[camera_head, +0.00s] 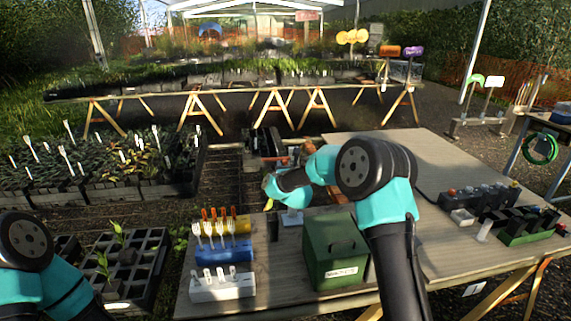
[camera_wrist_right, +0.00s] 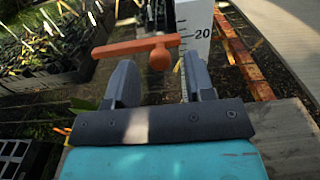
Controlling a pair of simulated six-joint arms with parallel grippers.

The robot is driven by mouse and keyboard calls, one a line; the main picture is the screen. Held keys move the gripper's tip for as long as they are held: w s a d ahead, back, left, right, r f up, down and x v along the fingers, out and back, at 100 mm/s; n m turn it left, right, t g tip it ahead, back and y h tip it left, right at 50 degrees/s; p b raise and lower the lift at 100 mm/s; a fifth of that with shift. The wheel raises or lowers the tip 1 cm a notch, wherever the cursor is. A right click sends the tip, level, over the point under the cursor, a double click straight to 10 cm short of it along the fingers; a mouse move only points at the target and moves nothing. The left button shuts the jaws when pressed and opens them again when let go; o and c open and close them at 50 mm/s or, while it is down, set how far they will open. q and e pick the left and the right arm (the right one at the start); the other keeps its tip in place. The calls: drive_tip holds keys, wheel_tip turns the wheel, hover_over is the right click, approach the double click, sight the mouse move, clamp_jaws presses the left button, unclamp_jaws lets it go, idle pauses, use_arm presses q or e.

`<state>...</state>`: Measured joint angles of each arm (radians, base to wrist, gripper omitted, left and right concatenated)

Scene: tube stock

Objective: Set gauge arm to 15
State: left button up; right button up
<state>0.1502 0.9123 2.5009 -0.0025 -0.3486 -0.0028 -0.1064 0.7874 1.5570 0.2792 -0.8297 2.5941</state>
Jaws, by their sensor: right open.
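In the right wrist view, the gauge is a white post (camera_wrist_right: 195,20) with black tick marks and the number 20. Its orange gauge arm (camera_wrist_right: 125,48) reaches left from the post, close to the 20 mark, with a round orange knob (camera_wrist_right: 160,58) facing me. My right gripper (camera_wrist_right: 158,75) is open, one finger on each side of the knob; I cannot tell whether either touches it. In the head view my right arm largely hides the gauge, and the fingers are not clear there. My left gripper is out of view; only part of my left arm shows at lower left.
On the table (camera_head: 445,150) stand a green box (camera_head: 335,250), a blue block (camera_head: 223,251) holding forks, a white block (camera_head: 222,288), and dark racks (camera_head: 480,198) at right. Plant trays (camera_head: 135,262) lie left of the table. Bare tabletop shows behind the racks.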

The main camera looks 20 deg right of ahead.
drive_tip(key=shift+w+d, duration=0.2)
drive_tip(key=shift+w, duration=1.15)
drive_tip(key=shift+c, duration=0.5)
clamp_jaws()
